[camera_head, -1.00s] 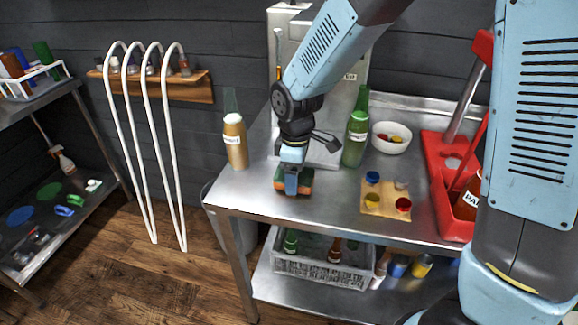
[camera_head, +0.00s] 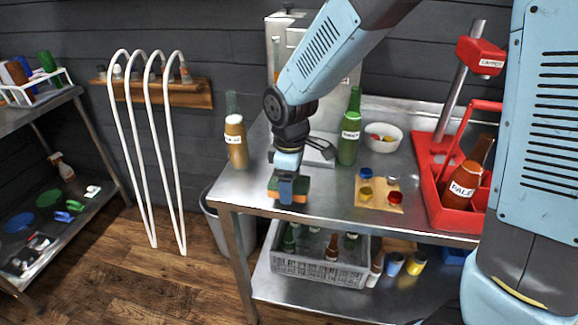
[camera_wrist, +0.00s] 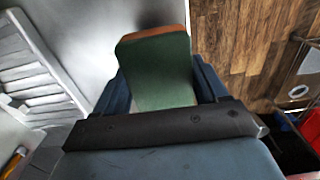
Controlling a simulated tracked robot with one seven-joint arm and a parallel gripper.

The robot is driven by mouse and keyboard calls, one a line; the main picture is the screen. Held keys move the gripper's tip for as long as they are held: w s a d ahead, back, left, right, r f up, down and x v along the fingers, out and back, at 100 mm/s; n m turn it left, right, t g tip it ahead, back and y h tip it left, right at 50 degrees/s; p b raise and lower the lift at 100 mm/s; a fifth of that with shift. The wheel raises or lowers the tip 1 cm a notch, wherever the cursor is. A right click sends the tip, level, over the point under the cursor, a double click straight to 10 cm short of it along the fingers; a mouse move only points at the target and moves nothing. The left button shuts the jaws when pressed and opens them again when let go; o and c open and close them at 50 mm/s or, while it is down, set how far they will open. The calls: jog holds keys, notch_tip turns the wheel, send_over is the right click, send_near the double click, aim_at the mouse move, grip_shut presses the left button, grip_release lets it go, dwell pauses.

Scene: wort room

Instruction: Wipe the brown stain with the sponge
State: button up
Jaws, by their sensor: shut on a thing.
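The sponge (camera_head: 302,187) is a green and orange-brown block at the front left of the steel table (camera_head: 330,206). It shows in the wrist view as a green block (camera_wrist: 155,65) with an orange-brown edge at its far end. My gripper (camera_head: 286,194) is shut on the sponge, with one dark blue finger on each side of it in the wrist view (camera_wrist: 160,88). The sponge is low over the tabletop; I cannot tell whether it touches. I cannot clearly make out the brown stain; the sponge and gripper hide part of the table.
A tan bottle (camera_head: 236,145) stands left of my gripper, and a green bottle (camera_head: 349,140) behind right. A cork board (camera_head: 380,207) with coloured caps, a white bowl (camera_head: 384,144) and a red carrier (camera_head: 452,215) are further right. The table's front edge is close to my gripper.

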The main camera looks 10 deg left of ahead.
jog(key=shift+s+a+r, duration=0.1)
jog(key=shift+r, duration=2.65)
